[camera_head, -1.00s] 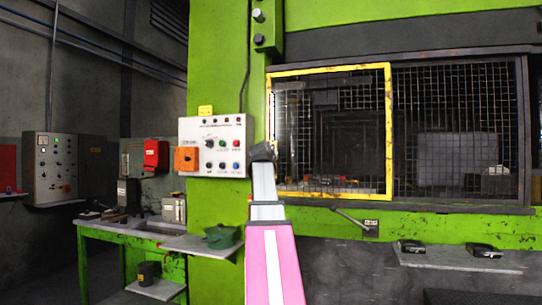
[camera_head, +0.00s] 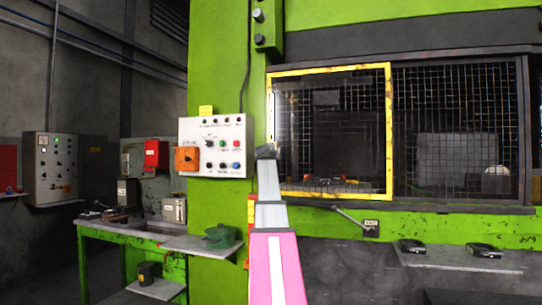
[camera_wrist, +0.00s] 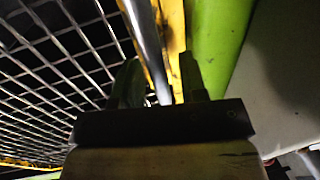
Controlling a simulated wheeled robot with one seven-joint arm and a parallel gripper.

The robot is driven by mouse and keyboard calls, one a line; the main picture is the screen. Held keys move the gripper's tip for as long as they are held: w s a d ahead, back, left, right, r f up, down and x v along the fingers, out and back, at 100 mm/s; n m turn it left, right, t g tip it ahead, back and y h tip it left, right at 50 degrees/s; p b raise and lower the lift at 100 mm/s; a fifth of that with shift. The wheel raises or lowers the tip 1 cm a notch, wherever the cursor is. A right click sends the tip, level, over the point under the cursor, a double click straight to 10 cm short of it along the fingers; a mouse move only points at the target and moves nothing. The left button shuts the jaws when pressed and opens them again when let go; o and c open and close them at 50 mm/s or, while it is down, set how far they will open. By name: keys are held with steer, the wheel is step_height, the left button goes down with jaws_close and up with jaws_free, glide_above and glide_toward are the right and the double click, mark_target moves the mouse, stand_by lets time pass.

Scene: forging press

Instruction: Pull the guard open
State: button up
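The guard is a yellow-framed mesh panel (camera_head: 388,130) at the left of the press opening, and it covers that part. In the wrist view its mesh (camera_wrist: 55,70) fills the left side, with the yellow frame (camera_wrist: 172,25) near the middle. A pale upright bar, the guard's handle (camera_wrist: 146,40), runs down between the fingers. My gripper (camera_wrist: 158,82) is at the guard's left edge, its two fingers apart on either side of the handle, with gaps visible. Contact cannot be told. In the head view my gripper (camera_head: 265,151) is small and dark, hiding part of the left frame.
A control panel (camera_head: 212,147) with an orange box is mounted on the green column just left of my gripper. A second, dark-framed mesh panel (camera_head: 455,130) stands to the right. A lever (camera_head: 352,220) and a shelf (camera_head: 450,258) stick out below the guard.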

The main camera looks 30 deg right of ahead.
mark_target(386, 154)
steer(key=shift+c, duration=0.3)
jaws_close()
steer(key=s+d, duration=1.1)
steer(key=s, duration=0.1)
steer(key=s+d, duration=1.1)
steer(key=s, duration=0.2)
steer(key=s+d, duration=1)
steer(key=s, duration=0.3)
steer(key=shift+s+d, duration=0.25)
steer(key=shift+d, duration=0.15)
steer(key=shift+o, duration=0.3)
jaws_free()
steer(key=v, duration=1)
steer(key=shift+s+a, duration=0.25)
steer(key=shift+a, duration=0.05)
